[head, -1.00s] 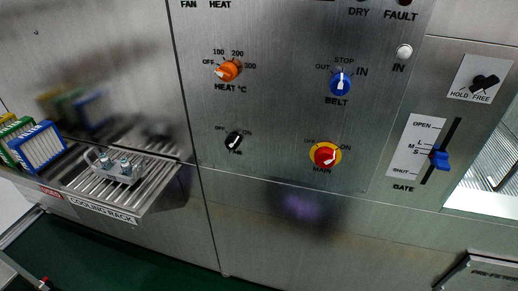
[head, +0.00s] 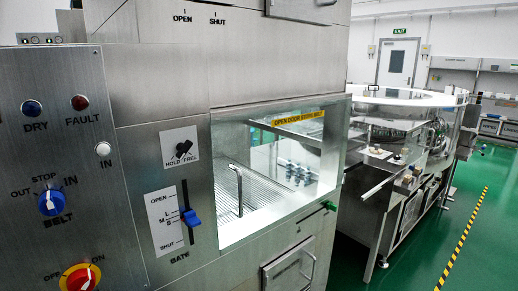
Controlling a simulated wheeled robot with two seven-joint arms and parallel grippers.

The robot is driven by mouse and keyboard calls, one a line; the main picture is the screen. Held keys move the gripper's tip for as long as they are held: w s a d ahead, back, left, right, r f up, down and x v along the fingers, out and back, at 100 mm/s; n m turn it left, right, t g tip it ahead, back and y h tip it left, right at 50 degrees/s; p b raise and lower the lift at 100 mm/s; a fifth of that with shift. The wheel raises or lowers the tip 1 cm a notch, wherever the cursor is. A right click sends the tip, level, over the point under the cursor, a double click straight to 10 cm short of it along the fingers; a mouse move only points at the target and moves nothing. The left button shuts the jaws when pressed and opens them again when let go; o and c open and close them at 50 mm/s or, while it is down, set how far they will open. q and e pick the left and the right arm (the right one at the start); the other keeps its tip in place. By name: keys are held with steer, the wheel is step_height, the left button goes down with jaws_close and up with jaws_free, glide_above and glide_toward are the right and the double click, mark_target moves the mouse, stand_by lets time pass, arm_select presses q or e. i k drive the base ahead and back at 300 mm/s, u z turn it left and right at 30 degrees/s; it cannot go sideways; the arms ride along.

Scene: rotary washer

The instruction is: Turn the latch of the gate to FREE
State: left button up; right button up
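The gate latch is a small black knob (head: 182,150) on a white plate at the upper right of the steel control panel. The words HOLD and FREE are printed below it, HOLD to the left and FREE to the right. The knob lies at a slant, and I cannot tell which word it points at. Below it, the blue gate slider handle (head: 191,217) sits in a vertical slot, near the M and S marks between OPEN and SHUT. Neither of my grippers is in view.
The blue BELT knob (head: 51,202), red MAIN knob (head: 77,279) and white IN button (head: 103,149) are left of the latch. A glazed opening (head: 285,165) with a metal handle (head: 239,190) is right of it. Green floor (head: 440,240) lies clear at the right.

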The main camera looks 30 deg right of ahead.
mark_target(182, 149)
steer(key=z, duration=0.1)
steer(key=k, duration=1.05)
steer(key=u, duration=1.55)
steer(key=i, duration=1.2)
steer(key=z, duration=1.1)
steer(key=i, duration=0.65)
steer(key=z, duration=0.7)
